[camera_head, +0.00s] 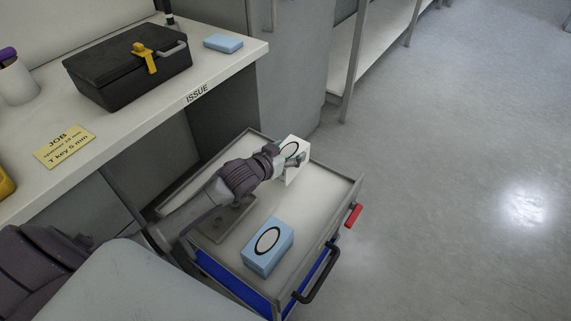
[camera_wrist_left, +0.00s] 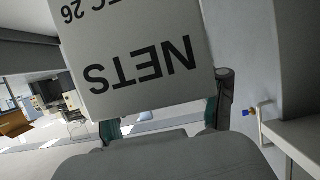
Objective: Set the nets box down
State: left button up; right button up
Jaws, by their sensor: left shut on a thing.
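The nets box (camera_head: 297,172) is white with a dark oval outline on its face. In the left wrist view the nets box (camera_wrist_left: 135,55) fills the upper middle, with the word NETS upside down on it. I cannot tell whether the box touches the drawer floor. My right gripper is not in view.
A black case (camera_head: 130,68) and a small blue box (camera_head: 223,43) are on the counter (camera_head: 120,120).

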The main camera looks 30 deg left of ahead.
pick_arm(q)
jog(key=shift+w+a+f, duration=0.3)
jog(key=shift+a+f, duration=0.1)
notch_tip(320, 180, down, 2)
jog(key=shift+b, duration=0.5)
jog(key=shift+f+b, duration=0.3)
jog(key=shift+f, duration=0.55)
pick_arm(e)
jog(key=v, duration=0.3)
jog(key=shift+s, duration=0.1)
pick_arm(q)
jog(key=shift+f, duration=0.1)
jog(key=o, duration=1.2)
